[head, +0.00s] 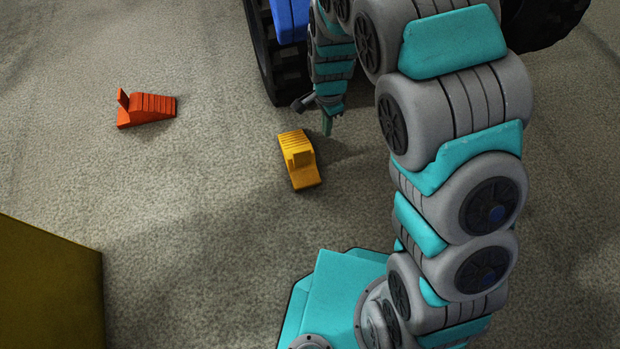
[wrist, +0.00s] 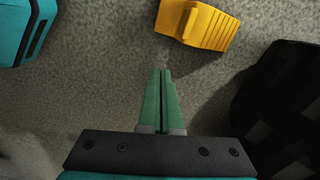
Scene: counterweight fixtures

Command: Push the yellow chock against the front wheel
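The yellow chock (head: 302,172), a ribbed wedge with an upright tab, lies on the floor just in front of a black treaded wheel (head: 264,55), with a gap between them. I cannot tell for sure that this is the front wheel. In the wrist view the chock (wrist: 211,27) is at the top, beyond my fingertips, and a black wheel (wrist: 282,112) is at the right. My gripper (head: 327,126) is low beside the chock, on its right. In the wrist view my green fingers (wrist: 166,72) are together with nothing between them, apart from the chock.
An orange-red chock (head: 150,109) lies on the floor to the left. A dark yellow block (head: 48,285) fills the lower left corner. Another black wheel (head: 545,22) is at the upper right. Blue bodywork (head: 289,20) is beside the nearer wheel.

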